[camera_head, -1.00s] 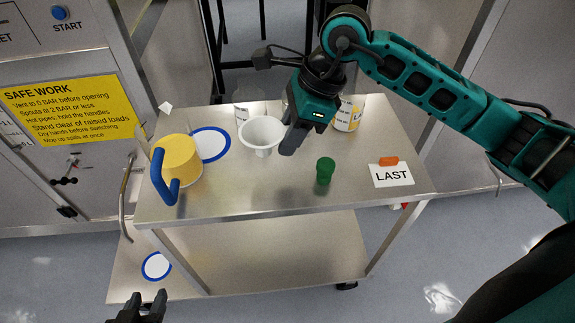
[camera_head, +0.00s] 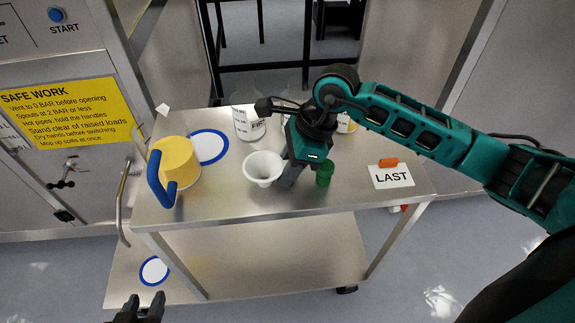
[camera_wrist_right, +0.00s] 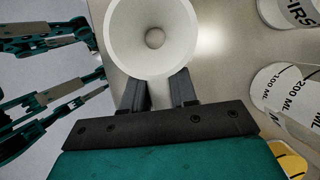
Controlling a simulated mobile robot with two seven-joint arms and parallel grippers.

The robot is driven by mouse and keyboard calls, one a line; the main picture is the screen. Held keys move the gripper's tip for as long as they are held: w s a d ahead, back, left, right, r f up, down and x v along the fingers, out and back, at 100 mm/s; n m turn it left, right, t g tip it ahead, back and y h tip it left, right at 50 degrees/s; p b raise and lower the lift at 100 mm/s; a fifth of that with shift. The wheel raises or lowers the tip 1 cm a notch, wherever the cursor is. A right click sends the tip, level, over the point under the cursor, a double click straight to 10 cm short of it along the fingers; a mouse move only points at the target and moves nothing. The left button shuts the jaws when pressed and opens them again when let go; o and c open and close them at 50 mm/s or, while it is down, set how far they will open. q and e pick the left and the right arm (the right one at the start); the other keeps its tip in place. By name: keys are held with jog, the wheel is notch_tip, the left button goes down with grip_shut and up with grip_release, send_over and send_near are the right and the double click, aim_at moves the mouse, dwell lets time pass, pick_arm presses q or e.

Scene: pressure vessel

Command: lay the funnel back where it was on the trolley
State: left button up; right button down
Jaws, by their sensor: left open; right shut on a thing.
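The white funnel (camera_head: 263,167) is upright, mouth up, over the steel trolley top (camera_head: 225,195) near its middle. My right gripper (camera_head: 287,178) is shut on the funnel's side. In the right wrist view the funnel (camera_wrist_right: 152,38) shows its open mouth and round hole, between the fingertips of my right gripper (camera_wrist_right: 160,88). I cannot tell whether the funnel's tip touches the trolley. My left gripper (camera_head: 140,305) is open and empty at the lower left, below and in front of the trolley.
A green cap-like piece (camera_head: 325,172) stands close to the right of my right gripper.

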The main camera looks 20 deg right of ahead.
jog(key=c, duration=0.9)
grip_release()
jog(key=shift+r, duration=0.1)
jog(key=shift+d+r+p, duration=0.1)
jog(key=shift+r+p, duration=0.15)
jog(key=shift+p, duration=0.05)
pick_arm(q)
jog(key=shift+s+a+r+p, duration=0.1)
jog(key=shift+s+a+p, duration=0.05)
jog(key=shift+a+p, duration=0.15)
pick_arm(e)
jog(key=v, duration=1.1)
jog(key=shift+s+r, duration=0.1)
jog(key=shift+r, duration=0.2)
pick_arm(q)
jog(key=shift+d+r, duration=0.1)
pick_arm(e)
jog(key=shift+s+f, duration=0.1)
